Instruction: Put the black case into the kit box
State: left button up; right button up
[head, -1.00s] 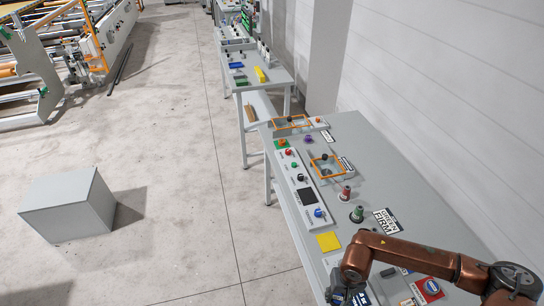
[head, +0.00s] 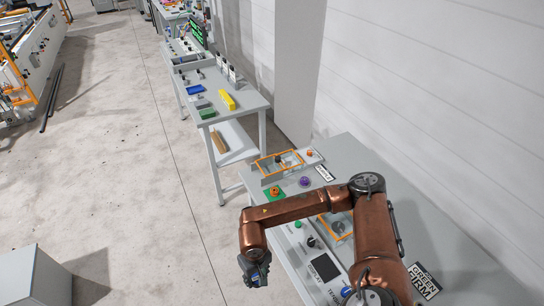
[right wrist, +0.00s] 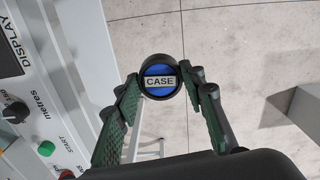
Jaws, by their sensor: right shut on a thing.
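My right gripper (head: 256,278) hangs off the left edge of the near table in the head view, over the floor. In the right wrist view, its two green fingers (right wrist: 160,105) are shut on the black case (right wrist: 145,77), a round black piece with a blue face and a "CASE" label. In the head view the case is mostly hidden by the gripper. I cannot tell which container is the kit box. My left gripper is not in view.
The near table (head: 385,160) bears a control panel (head: 322,268) and an orange-framed fixture (head: 280,162). The farther table (head: 238,118) holds a blue tray (head: 193,90), a green block (head: 207,113) and a yellow block (head: 227,100). A grey box (head: 35,278) stands on the open floor at left.

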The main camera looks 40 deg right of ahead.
aim_at(288, 165)
jog(key=z, duration=0.35)
jog(key=i, duration=1)
jog(key=z, duration=0.45)
